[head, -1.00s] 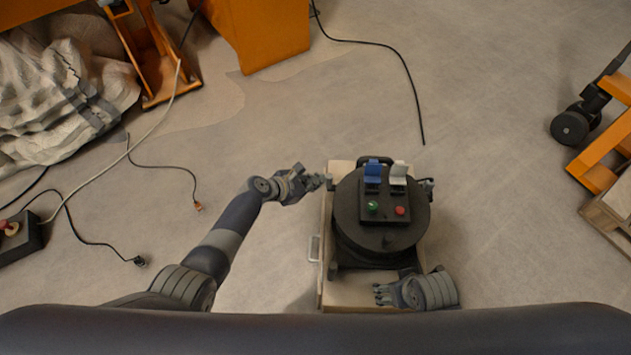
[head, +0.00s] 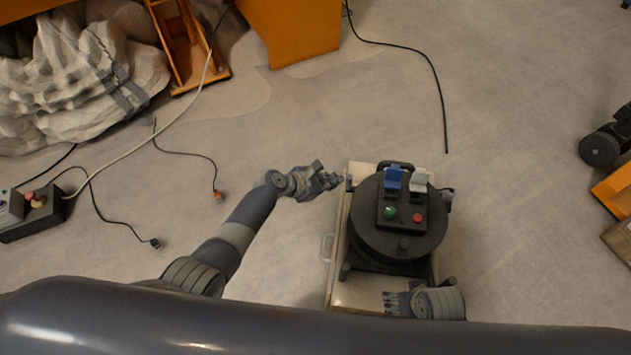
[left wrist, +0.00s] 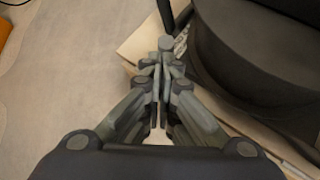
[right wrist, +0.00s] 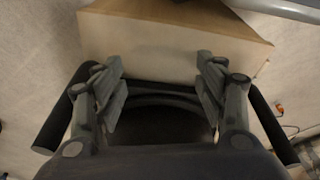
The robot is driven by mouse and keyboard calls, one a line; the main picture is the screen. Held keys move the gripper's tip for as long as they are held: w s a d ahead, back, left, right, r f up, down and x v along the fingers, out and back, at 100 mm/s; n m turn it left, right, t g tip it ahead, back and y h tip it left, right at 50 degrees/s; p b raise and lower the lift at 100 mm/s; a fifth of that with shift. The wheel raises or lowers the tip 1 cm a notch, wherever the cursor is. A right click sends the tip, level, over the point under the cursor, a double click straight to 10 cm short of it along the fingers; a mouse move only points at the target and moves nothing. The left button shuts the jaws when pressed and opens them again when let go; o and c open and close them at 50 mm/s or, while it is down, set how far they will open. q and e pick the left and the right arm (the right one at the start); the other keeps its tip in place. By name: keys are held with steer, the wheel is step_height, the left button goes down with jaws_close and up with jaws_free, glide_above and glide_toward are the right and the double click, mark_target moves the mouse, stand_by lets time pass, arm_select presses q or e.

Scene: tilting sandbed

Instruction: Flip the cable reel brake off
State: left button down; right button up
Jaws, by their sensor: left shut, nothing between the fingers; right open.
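The cable reel (head: 370,237) is a dark round drum on a pale wooden board, with a panel (head: 391,225) on top bearing a blue flap, a whitish flap, a green knob and a red knob. A small dark upright post (head: 348,183) stands at its left; I cannot tell if it is the brake. My left gripper (head: 339,181) is shut and empty, its tips close to this post; contact is unclear. In the left wrist view the shut fingers (left wrist: 160,75) point at the post (left wrist: 166,16). My right gripper (head: 388,303) is open and empty at the board's front; its fingers (right wrist: 165,85) are apart.
The wooden board (head: 342,290) has a metal handle (head: 327,247) on its left side. Cables (head: 190,153) lie on the floor at left, near a dark box (head: 38,215). Orange furniture (head: 290,30) stands at the back.

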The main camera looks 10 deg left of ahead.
arm_select(q)
steer(key=v, duration=1.1)
stand_by(0.4)
